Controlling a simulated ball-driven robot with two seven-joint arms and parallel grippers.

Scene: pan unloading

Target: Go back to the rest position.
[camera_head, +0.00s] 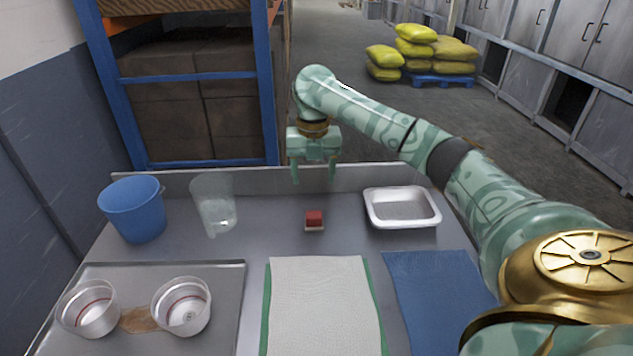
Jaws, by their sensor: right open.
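My right gripper (314,172) hangs with its fingers pointing down over the far edge of the table. Its two fingers are apart and nothing shows between them. My right arm reaches in from the lower right and bends down at the wrist. My left gripper is not in view.
A blue bucket (132,208) and a clear container (213,205) stand at the left. A white tray (378,221) lies right. In front are a metal tray (226,301) with two clear cups, a white mat (318,305) and a blue mat (437,292).

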